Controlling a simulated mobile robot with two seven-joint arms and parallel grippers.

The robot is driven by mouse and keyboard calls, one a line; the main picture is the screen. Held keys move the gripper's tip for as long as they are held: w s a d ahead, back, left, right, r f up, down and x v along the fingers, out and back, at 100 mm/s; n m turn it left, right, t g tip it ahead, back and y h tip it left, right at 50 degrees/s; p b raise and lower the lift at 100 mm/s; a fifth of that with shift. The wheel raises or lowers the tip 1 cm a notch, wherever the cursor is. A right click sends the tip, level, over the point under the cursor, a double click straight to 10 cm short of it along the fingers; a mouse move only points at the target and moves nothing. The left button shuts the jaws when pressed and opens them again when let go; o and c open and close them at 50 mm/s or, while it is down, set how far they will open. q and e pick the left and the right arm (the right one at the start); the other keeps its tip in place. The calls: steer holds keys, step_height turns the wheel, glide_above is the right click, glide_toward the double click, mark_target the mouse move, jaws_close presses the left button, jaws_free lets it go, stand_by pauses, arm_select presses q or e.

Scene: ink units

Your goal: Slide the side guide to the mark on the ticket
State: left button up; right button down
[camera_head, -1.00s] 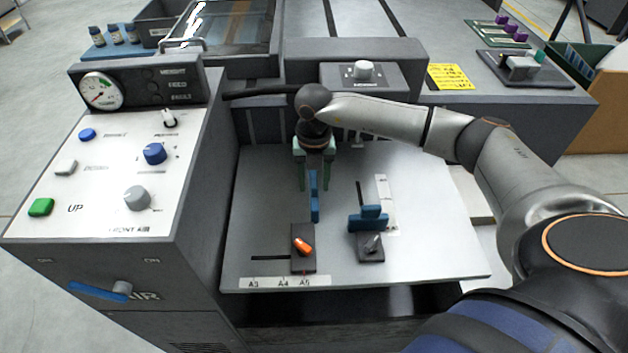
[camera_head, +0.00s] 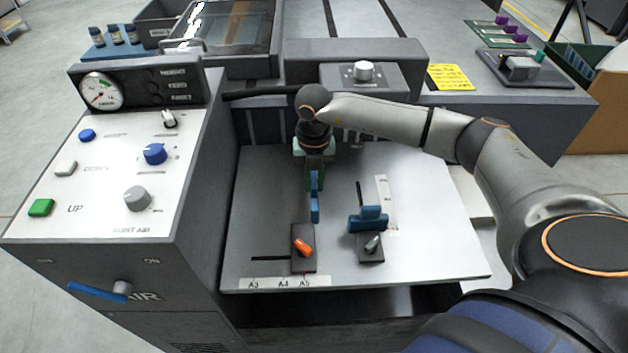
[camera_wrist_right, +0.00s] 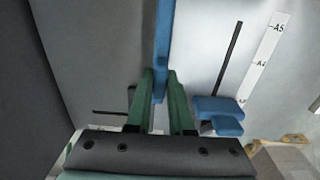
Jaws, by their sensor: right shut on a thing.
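The side guide is a tall blue plate (camera_head: 315,205) on a dark block with an orange lever (camera_head: 304,246), on the grey feed table. The block stands by a front scale (camera_head: 285,282) marked A3, A4, A5, near the A5 end. My right gripper (camera_head: 315,178) points down and is shut on the far end of the blue plate. In the right wrist view its green fingers (camera_wrist_right: 159,78) close on both sides of the blue plate (camera_wrist_right: 162,45). The yellow ticket (camera_head: 450,77) lies at the back right; its writing is too small to read. My left gripper is out of view.
A second blue guide (camera_head: 368,219) with a grey lever stands to the right, beside a slot and a white scale strip (camera_head: 382,190). The control panel (camera_head: 105,180) rises on the left. The table's right part is clear.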

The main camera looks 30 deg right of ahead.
stand_by(0.8)
steer(key=w+a, duration=0.1)
steer(key=a, duration=0.1)
steer(key=w+a, duration=0.1)
steer(key=shift+w+a, duration=0.15)
steer(key=shift+a, duration=0.2)
steer(key=c, duration=0.8)
jaws_free()
steer(key=shift+r, duration=0.1)
step_height(320, 180, up, 12)
steer(key=shift+r+p, duration=0.2)
steer(key=shift+p, duration=0.15)
